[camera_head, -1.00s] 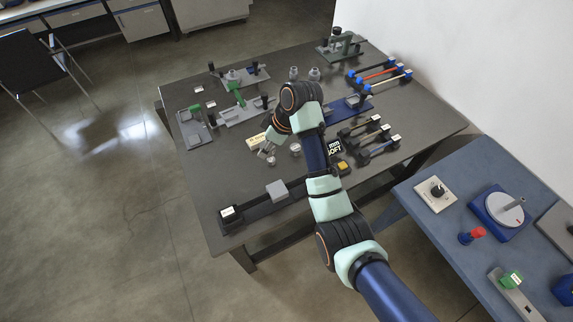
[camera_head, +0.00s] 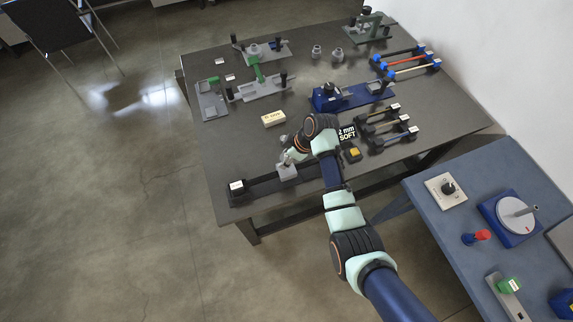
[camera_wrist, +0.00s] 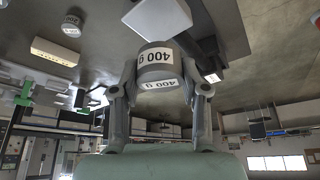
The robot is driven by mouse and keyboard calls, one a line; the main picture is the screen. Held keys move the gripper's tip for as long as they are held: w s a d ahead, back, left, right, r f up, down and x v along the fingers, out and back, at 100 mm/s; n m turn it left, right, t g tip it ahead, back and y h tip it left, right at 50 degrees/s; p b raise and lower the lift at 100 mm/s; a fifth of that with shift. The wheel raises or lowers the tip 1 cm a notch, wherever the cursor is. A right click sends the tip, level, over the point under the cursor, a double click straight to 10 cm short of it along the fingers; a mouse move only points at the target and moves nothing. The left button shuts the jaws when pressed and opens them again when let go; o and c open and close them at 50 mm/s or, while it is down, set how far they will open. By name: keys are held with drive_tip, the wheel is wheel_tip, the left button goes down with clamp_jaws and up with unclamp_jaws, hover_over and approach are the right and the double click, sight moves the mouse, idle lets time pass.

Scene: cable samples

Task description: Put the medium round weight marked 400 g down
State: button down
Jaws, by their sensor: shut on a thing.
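The grey round weight (camera_wrist: 157,68) has white labels reading 400 g, upside down in the wrist view. My gripper (camera_wrist: 160,88) is shut on it, with one finger on each side. In the head view my gripper (camera_head: 286,158) is just above the light grey block (camera_head: 288,173) on the black rail (camera_head: 262,185). The block also shows in the wrist view (camera_wrist: 157,17), right by the weight. I cannot tell whether the weight touches the block. In the head view the weight is too small to make out clearly.
A smaller round weight (camera_wrist: 72,25) stands apart on the dark table (camera_head: 235,140). A cream labelled block (camera_head: 273,118) lies behind my gripper. A black pad marked 2 mm SOFT (camera_head: 347,133) and a yellow-topped box (camera_head: 352,152) are right of my arm.

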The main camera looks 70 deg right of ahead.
drive_tip(key=shift+f+b, duration=0.35)
drive_tip(key=shift+f, duration=1.9)
drive_tip(key=shift+f, duration=0.15)
drive_tip(key=c, duration=0.6)
unclamp_jaws()
drive_tip(key=p+v, duration=0.2)
drive_tip(key=v, duration=1)
